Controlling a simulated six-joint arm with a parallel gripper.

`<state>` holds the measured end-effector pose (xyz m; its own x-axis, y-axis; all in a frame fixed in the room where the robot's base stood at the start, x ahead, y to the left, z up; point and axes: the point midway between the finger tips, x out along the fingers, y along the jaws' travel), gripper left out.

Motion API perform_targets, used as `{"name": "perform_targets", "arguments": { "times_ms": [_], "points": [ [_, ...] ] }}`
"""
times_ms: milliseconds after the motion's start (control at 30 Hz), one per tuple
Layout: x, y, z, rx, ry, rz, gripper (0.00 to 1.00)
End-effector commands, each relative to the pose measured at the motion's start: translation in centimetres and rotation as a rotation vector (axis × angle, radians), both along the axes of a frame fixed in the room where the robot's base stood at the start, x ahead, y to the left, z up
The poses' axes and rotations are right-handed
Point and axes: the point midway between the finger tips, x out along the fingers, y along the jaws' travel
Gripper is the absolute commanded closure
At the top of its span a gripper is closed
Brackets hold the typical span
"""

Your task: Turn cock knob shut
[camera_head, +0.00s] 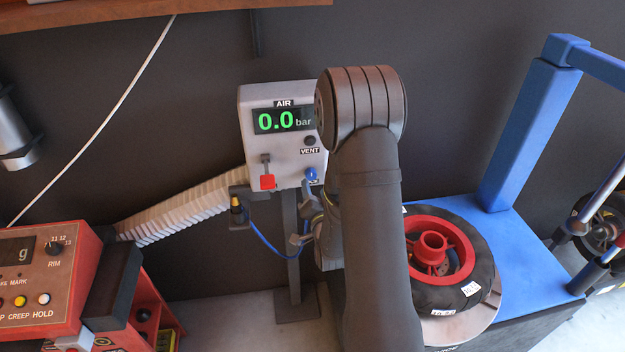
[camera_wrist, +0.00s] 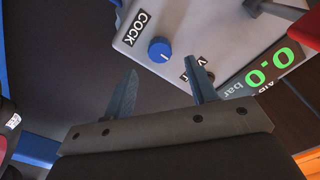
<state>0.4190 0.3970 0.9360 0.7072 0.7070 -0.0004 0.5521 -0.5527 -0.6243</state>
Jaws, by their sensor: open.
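The cock knob (camera_wrist: 160,49) is a round blue knob with a white pointer mark, on the grey air panel (camera_wrist: 190,30) beside the label COCK. In the head view the blue knob (camera_head: 311,174) shows low on the panel's right side, close to my arm. My gripper (camera_wrist: 159,66) is open and empty. In the wrist view its two fingertips lie either side of the knob and a little below it in the picture; I see no contact.
The panel carries a display (camera_head: 283,120) reading 0.0 bar, a VENT button (camera_head: 309,140) and a red-handled lever (camera_head: 267,182). A blue hose (camera_head: 262,240) hangs below. A tyre (camera_head: 470,265) with a red rim lies at right. A red control box (camera_head: 45,275) stands at left.

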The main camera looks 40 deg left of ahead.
Motion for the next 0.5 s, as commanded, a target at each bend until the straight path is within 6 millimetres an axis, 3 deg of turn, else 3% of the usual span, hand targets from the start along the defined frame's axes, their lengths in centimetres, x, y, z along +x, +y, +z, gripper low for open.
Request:
{"name": "perform_targets", "arguments": {
  "times_ms": [200, 500],
  "points": [
    [2.6, 2.6, 0.0, 0.001, 0.001, 0.0, 0.48],
    [3.8, 3.8, 0.0, 0.0, 0.001, 0.001, 0.48]
  ]
}}
